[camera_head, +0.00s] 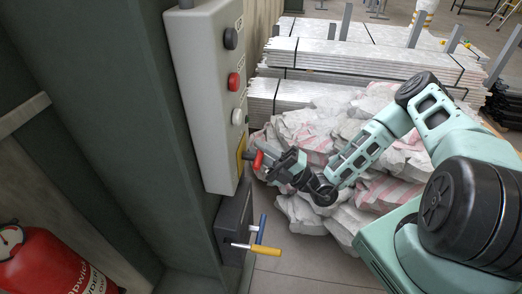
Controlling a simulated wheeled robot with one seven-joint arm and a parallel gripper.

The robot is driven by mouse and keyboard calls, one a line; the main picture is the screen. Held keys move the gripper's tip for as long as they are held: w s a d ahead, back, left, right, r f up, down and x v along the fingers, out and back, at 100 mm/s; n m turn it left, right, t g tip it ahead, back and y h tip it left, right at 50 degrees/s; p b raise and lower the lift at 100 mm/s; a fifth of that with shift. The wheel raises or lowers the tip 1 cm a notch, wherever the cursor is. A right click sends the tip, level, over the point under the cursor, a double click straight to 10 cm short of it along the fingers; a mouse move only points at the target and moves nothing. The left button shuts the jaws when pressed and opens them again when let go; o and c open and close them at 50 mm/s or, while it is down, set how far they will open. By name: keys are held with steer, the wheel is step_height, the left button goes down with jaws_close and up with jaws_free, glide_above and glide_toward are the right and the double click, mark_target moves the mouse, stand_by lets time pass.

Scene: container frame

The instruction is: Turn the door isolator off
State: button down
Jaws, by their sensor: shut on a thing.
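A grey control box (205,90) is fixed to the dark green frame. Low on its right face is a yellow plate (241,156) with a red handle (258,160), which appears to be the door isolator. The red handle sticks out to the right from the plate. My gripper (270,165) is at the handle, reaching in from the right, and is shut on it. The jaws hide part of the handle, and its exact angle is hard to tell. Labels beside the controls are too small to read.
Above the handle are a black knob (230,38), a red button (234,81) and a white button (238,116). Below is a dark box (235,222) with blue and yellow handles (255,247). Pale sacks (315,130) lie behind my arm. A fire extinguisher (45,265) stands lower left.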

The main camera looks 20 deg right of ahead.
steer(key=c, duration=1.4)
jaws_free()
steer(key=shift+d+f, duration=0.1)
steer(key=b+v, duration=0.7)
steer(key=v, duration=1)
steer(key=shift+d, duration=0.2)
steer(key=shift+a+g, duration=0.1)
steer(key=shift+g, duration=0.2)
